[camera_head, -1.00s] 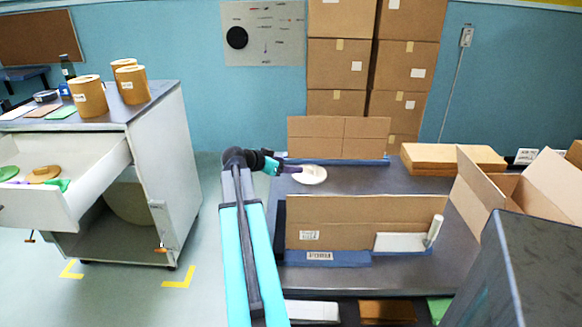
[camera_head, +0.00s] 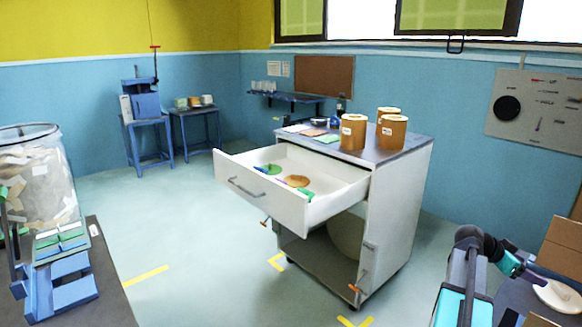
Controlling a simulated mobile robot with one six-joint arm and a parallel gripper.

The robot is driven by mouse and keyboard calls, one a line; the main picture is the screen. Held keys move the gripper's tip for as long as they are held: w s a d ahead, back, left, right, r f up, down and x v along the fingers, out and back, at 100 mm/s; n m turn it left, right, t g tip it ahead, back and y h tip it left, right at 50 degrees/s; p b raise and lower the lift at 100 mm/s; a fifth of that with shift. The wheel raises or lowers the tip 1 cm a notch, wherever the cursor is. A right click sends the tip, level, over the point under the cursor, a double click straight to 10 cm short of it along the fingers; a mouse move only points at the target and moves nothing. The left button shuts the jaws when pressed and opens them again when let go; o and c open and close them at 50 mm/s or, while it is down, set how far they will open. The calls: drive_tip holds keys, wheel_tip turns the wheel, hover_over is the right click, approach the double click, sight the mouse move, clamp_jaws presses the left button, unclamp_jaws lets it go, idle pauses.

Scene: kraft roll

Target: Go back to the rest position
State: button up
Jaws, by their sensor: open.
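My arm reaches in from the lower right corner of the head view, over the dark workbench (camera_head: 508,300). A white round piece (camera_head: 560,296) lies on the bench just past the fingertips, cut by the picture's right edge. I cannot tell whether the fingers touch it.
A white cabinet (camera_head: 395,215) with its drawer (camera_head: 300,210) pulled out stands in the middle, kraft rolls (camera_head: 353,132) on top. A bench with a blue stand (camera_head: 60,290) and a clear bin (camera_head: 40,175) are at left. Floor between is clear.

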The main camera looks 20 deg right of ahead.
drive_tip(key=w+a+f+n+t+y+p, duration=0.1)
drive_tip(key=w+a+f+n, duration=0.2)
drive_tip(key=w+a+f, duration=0.75)
drive_tip(key=w+a+f+n+t+y, duration=0.1)
drive_tip(key=w+a+f+n+t, duration=0.15)
drive_tip(key=w+a+f, duration=0.75)
drive_tip(key=s+a+f+n+y, duration=0.1)
drive_tip(key=s+a+f+n, duration=0.1)
drive_tip(key=a+f, duration=0.8)
drive_tip(key=s+a+f+n+y, duration=0.25)
drive_tip(key=a+f, duration=0.45)
drive_tip(key=a, duration=0.4)
drive_tip(key=s+a+f+n+g+y, duration=0.1)
drive_tip(key=s+a+f+n+y, duration=0.1)
drive_tip(key=s+a+f+n, duration=0.2)
drive_tip(key=s+a+f+n+g+y, duration=0.2)
drive_tip(key=s+a+f+n, duration=0.2)
drive_tip(key=s+a, duration=0.7)
drive_tip(key=s+a+f+n+g+y+p, duration=0.1)
drive_tip(key=s+a+f+n+g+y, duration=0.1)
drive_tip(key=s+a, duration=0.5)
drive_tip(key=a+f+n, duration=0.1)
drive_tip(key=a+f, duration=0.1)
drive_tip(key=a, duration=0.4)
drive_tip(key=shift+s+f+n, duration=0.35)
drive_tip(key=shift+n, duration=0.05)
